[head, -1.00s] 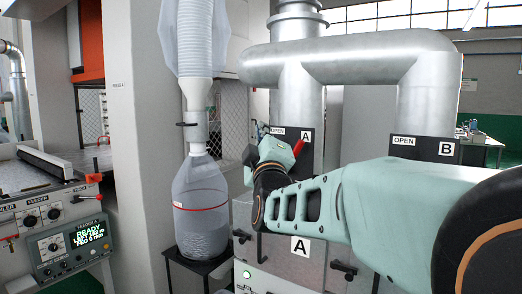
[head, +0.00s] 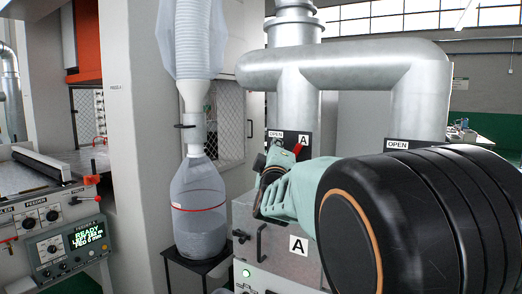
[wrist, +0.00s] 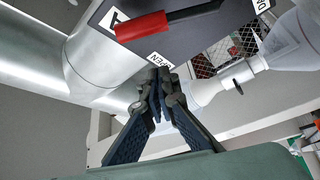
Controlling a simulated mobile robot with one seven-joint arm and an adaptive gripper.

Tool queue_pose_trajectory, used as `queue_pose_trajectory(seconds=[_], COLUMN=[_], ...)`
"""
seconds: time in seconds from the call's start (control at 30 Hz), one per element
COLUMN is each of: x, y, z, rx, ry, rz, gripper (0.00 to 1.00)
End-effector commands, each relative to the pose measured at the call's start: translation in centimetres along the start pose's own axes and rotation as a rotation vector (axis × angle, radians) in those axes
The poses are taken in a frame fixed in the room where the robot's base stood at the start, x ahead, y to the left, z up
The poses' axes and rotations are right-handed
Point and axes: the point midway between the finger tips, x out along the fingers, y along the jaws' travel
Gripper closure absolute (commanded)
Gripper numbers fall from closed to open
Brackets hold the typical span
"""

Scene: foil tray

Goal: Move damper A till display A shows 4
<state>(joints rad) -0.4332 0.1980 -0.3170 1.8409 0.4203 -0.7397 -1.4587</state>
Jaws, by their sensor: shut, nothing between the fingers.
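Damper A has a dark plate (head: 303,139) with labels OPEN and A on the duct. Its red-tipped lever (head: 299,149) shows just above my wrist. In the wrist view, the red grip (wrist: 141,26) on a black lever lies across the plate near the top. My gripper (wrist: 160,92) is shut and empty, just below the OPEN label, apart from the red grip. In the head view my arm mostly hides it. I see no display that I can identify as display A.
A second damper plate (head: 411,145) marked OPEN is partly behind my arm. A cabinet (head: 283,254) labelled A stands below the ducts. At far left a panel screen (head: 88,239) reads READY.

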Motion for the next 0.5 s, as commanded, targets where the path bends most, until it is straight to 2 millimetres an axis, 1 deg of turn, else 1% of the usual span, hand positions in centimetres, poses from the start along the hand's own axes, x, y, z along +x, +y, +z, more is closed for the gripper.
queue_pose_trajectory(seconds=[0.03, 0.1, 0.2, 0.33, 0.5], x=[0.9, 0.1, -0.3, -0.7, -0.8], y=[0.1, 0.0, 0.1, 0.0, 0.0], z=[0.0, 1.5, 2.7, 3.5, 3.8], rx=[-0.003, -0.003, -0.002, -0.001, 0.0], ry=[-0.001, -0.004, -0.002, -0.001, 0.001], rz=[0.001, -0.001, 0.001, -0.001, 0.001], gripper=[1.0, 1.0, 1.0, 1.0, 1.0])
